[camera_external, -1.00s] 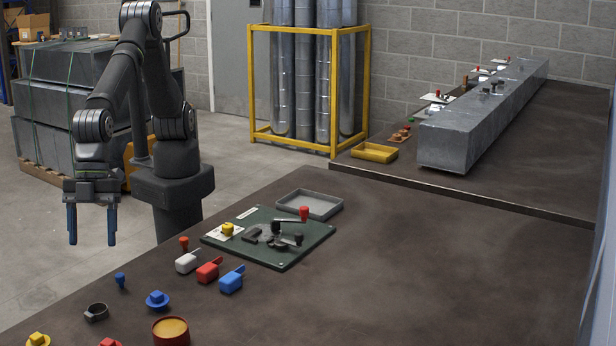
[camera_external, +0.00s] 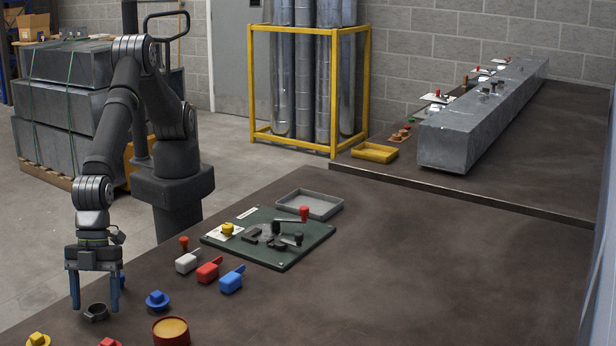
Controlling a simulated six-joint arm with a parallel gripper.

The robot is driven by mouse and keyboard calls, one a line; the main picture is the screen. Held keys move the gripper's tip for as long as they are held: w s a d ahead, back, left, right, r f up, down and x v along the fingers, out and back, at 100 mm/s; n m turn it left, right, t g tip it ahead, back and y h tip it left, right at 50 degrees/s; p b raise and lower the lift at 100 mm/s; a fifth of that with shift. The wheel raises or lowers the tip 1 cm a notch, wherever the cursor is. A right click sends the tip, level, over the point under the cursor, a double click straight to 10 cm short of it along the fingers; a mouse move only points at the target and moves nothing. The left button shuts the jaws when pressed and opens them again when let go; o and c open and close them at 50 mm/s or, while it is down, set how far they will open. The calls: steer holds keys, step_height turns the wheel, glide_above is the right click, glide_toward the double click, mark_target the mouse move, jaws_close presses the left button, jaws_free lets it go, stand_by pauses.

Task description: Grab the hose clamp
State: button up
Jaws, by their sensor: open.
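The hose clamp (camera_external: 96,312) is a small dark ring with a lug, lying on the brown table near its left front edge. My gripper (camera_external: 95,306) points straight down with its two blue fingers apart. In the picture the fingers come down on either side of the clamp, the left one beside its left edge and the right one past its right edge. I cannot tell the exact height of the fingertips or whether they touch the clamp or table.
A blue knob (camera_external: 157,300), an orange-topped red tin (camera_external: 171,331), a yellow knob (camera_external: 39,339) and a red piece (camera_external: 110,342) lie around. A green fixture board (camera_external: 268,237) is farther back. The table's right side is clear.

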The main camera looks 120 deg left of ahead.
steer(key=shift+d+f, duration=0.1)
steer(key=shift+f, duration=0.15)
steer(key=c, duration=1.1)
